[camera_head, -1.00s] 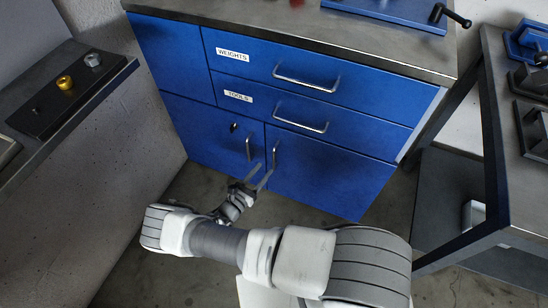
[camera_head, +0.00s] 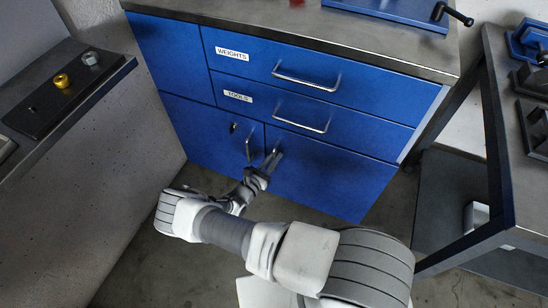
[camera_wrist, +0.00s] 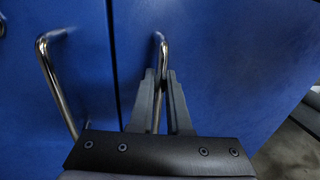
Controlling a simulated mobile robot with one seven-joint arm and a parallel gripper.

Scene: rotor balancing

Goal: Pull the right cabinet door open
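The right cabinet door (camera_head: 325,178) is blue and closed, flush with the cabinet front, at the lower right of the cabinet. Its upright metal handle (camera_wrist: 163,50) is near the door's left edge. My gripper (camera_wrist: 161,78) is at this handle, with one finger on each side of it. A narrow gap shows between the handle and the right finger, so the fingers look open around it. In the head view my gripper (camera_head: 273,160) covers the lower part of the handle. The handle's lower end is hidden in the wrist view.
The left door's handle (camera_wrist: 58,85) stands close to the left of my gripper. Drawers labelled WEIGHTS (camera_head: 232,54) and TOOLS (camera_head: 238,96) are shut above. A dark-framed table (camera_head: 497,140) stands at the right. Bare floor lies before the cabinet.

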